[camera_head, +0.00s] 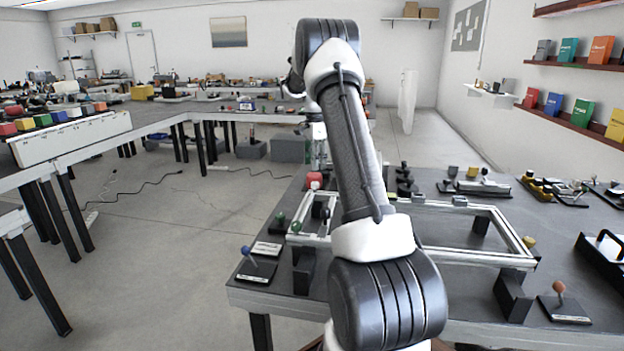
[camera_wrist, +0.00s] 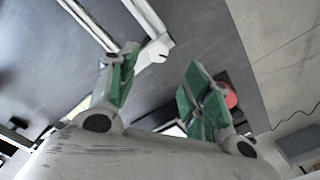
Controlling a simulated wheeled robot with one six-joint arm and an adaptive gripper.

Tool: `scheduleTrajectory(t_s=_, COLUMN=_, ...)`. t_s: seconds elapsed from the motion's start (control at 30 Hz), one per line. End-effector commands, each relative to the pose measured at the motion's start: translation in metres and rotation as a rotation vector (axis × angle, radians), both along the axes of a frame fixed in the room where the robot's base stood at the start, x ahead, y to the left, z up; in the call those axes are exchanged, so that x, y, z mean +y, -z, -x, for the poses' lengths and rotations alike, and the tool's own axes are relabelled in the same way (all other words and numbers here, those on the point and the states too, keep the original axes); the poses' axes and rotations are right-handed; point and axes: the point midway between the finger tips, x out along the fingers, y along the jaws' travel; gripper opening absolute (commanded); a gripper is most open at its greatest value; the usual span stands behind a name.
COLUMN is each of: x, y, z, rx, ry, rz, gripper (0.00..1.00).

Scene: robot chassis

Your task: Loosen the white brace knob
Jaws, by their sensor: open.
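The chassis frame (camera_head: 470,257) of pale metal rails lies on the dark table at the right in the head view. In the wrist view its rails (camera_wrist: 150,16) run in from the top. A small white piece (camera_wrist: 156,52) shows at their near end; I cannot tell whether it is the brace knob or the frame's corner. My gripper (camera_wrist: 161,60) is open, its green-padded fingers apart, with the white piece in view between the tips. Nothing is held. In the head view my arm hides part of the frame, and the gripper is mostly out of sight behind it.
A red object (camera_wrist: 230,95) lies just beyond the right finger in the wrist view. Green knobs (camera_head: 296,226), a blue-knobbed stand (camera_head: 246,251) and an orange-knobbed stand (camera_head: 558,288) are around the frame. Open floor (camera_head: 180,240) lies left of the table.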

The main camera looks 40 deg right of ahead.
Motion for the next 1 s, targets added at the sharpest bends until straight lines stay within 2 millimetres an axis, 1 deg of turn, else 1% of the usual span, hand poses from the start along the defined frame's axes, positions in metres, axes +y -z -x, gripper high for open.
scheduleTrajectory(t_s=0.1, x=0.001, y=0.000, z=0.001, rx=0.004, ry=0.078, rz=-0.001, gripper=0.49)
scheduleTrajectory(t_s=0.17, x=0.001, y=0.004, z=0.001, rx=0.005, ry=0.096, rz=-0.002, gripper=0.49)
scheduleTrajectory(t_s=0.27, x=0.001, y=0.016, z=0.001, rx=0.006, ry=0.102, rz=-0.003, gripper=0.49)
scheduleTrajectory(t_s=0.5, x=0.001, y=0.057, z=0.002, rx=0.007, ry=0.099, rz=-0.003, gripper=0.49)
scheduleTrajectory(t_s=0.63, x=0.001, y=0.071, z=0.001, rx=0.005, ry=0.099, rz=-0.002, gripper=0.49)
scheduleTrajectory(t_s=0.77, x=0.001, y=0.077, z=0.001, rx=0.004, ry=0.098, rz=-0.001, gripper=0.49)
scheduleTrajectory(t_s=0.97, x=0.001, y=0.078, z=0.001, rx=0.004, ry=0.098, rz=-0.001, gripper=0.49)
scheduleTrajectory(t_s=1.0, x=0.001, y=0.078, z=0.001, rx=0.004, ry=0.098, rz=-0.001, gripper=0.47)
